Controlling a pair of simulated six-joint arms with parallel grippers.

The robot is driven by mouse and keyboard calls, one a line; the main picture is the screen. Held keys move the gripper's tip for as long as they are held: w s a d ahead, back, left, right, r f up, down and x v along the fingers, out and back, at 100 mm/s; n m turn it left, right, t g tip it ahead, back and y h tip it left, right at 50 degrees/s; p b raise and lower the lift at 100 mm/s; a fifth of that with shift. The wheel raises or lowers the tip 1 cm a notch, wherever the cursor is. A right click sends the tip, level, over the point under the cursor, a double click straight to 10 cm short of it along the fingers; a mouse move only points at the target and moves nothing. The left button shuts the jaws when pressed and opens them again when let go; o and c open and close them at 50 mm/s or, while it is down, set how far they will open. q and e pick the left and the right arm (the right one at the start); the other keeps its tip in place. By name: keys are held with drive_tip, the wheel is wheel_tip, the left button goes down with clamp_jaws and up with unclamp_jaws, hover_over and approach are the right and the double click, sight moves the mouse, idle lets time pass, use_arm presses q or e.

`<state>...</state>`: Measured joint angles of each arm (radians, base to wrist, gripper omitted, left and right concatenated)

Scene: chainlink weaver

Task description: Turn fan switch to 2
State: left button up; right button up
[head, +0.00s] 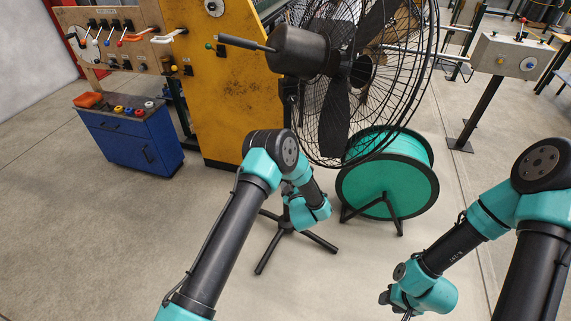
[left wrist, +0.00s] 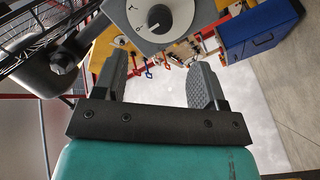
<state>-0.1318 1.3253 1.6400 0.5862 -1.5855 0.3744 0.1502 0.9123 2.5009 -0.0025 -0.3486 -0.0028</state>
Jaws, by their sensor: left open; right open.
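The black pedestal fan (head: 335,75) stands at the center back in the head view, its round motor housing toward me. In the left wrist view, a grey switch box (left wrist: 137,38) carries a round white dial (left wrist: 170,18), cut off by the top edge. A 0 and part of another mark show at the dial's left; its setting cannot be told. My left gripper (left wrist: 158,72) is open and empty, fingers pointing toward the box, apart from the dial. In the head view, the left arm's wrist hides its fingers. My right gripper (head: 396,302) is low at the right, empty, away from the fan.
The fan's dark tripod foot (head: 285,232) is on the floor. A yellow machine (head: 225,100) and blue cabinet (head: 130,138) stand left. A grey control box (head: 510,55) stands at back right. Front-left floor is clear.

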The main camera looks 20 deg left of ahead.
use_arm(q)
drive_tip(key=x, duration=1.1)
drive_tip(key=shift+c, duration=0.4)
drive_tip(key=c, duration=0.8)
drive_tip(key=shift+c, duration=0.2)
